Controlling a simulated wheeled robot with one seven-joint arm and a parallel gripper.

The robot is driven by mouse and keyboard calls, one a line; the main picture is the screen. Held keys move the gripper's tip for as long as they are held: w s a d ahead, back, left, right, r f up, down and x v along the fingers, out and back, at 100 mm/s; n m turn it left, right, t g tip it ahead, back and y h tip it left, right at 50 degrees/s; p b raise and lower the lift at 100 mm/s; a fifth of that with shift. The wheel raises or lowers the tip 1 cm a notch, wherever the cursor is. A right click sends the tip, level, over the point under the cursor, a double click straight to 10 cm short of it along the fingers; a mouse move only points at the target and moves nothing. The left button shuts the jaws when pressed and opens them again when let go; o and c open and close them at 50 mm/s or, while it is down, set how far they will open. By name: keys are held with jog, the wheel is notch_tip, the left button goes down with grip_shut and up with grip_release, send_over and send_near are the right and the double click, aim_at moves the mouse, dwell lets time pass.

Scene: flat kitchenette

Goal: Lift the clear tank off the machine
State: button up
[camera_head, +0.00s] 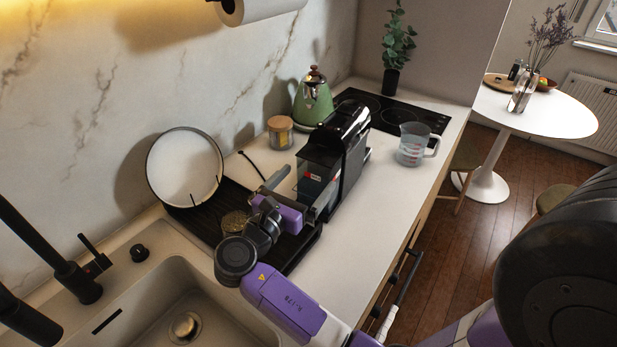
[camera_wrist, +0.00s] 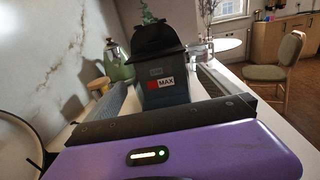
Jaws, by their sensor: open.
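The black coffee machine (camera_head: 352,150) stands on the white counter. Its clear tank (camera_head: 316,166), a smoky see-through box with a red and white label, is seated at the machine's near end. In the wrist view the tank (camera_wrist: 166,97) is straight ahead, with a "MAX" label facing me. My gripper (camera_head: 311,180) is open, with one finger on each side of the tank; its fingers also flank the tank in the wrist view (camera_wrist: 163,84). I cannot tell whether either finger touches it. The tank's lower part is partly hidden by my gripper.
A lidded jar (camera_head: 280,132) and green kettle (camera_head: 313,100) stand along the wall. A measuring jug (camera_head: 411,145) stands right of the machine, near the cooktop (camera_head: 385,106).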

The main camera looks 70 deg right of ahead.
aim_at(313, 173)
jog(key=d+b, duration=0.1)
jog(key=d, duration=0.1)
jog(key=d+b, duration=0.3)
jog(key=d, duration=0.1)
jog(key=shift+s+d+f+b, duration=0.1)
jog(key=shift+s+f+b, duration=0.15)
jog(key=shift+s+b, duration=0.1)
jog(key=shift+d+r, duration=0.2)
jog(key=shift+d, duration=0.35)
jog(key=c, duration=1.8)
jog(key=shift+r, duration=0.25)
